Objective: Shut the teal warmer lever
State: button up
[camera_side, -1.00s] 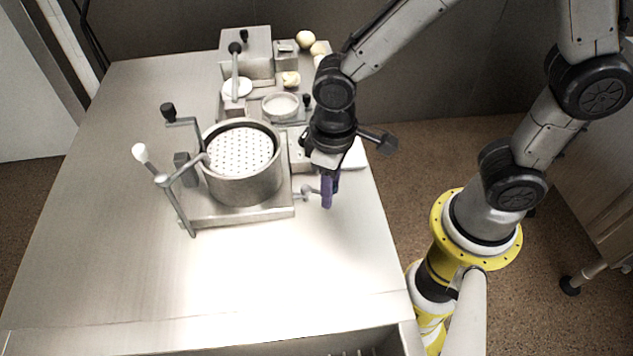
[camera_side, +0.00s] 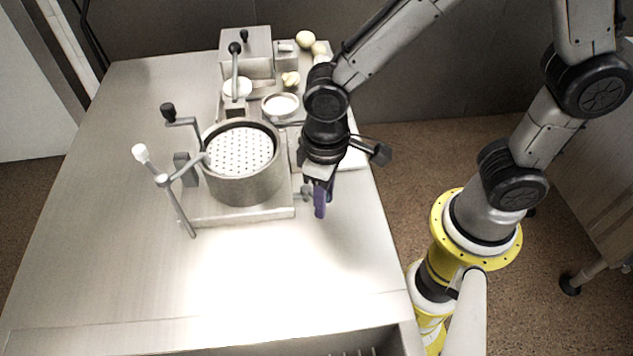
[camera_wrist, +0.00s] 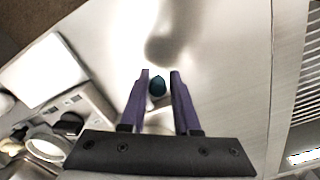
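The teal lever's dark teal knob (camera_wrist: 157,86) shows in the wrist view, between the two purple fingers of my gripper (camera_wrist: 160,72). A gap is visible on each side of the knob, so the fingers are open and not pressed on it. In the side view my gripper (camera_side: 320,207) points down at the right edge of the pot's base. A grey piece of the lever (camera_side: 303,192) sticks out there, and the teal knob is hidden behind the fingers. I cannot tell how deep the knob sits between the fingertips.
A large pot with a perforated white insert (camera_side: 240,150) stands left of my gripper. A white-knobbed lever (camera_side: 165,181) and a black-knobbed crank (camera_side: 168,112) stand at its left. Smaller metal fixtures and a bowl (camera_side: 280,106) are behind. The front tabletop (camera_side: 200,290) is clear.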

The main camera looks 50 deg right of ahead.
jog(key=shift+a, duration=0.2)
jog(key=shift+w+a, duration=0.2)
jog(key=shift+a, duration=0.35)
jog(key=shift+w+a, duration=0.3)
jog(key=shift+a, duration=0.05)
dwell(0.3)
jog(key=o, duration=0.4)
jog(key=shift+o, duration=0.2)
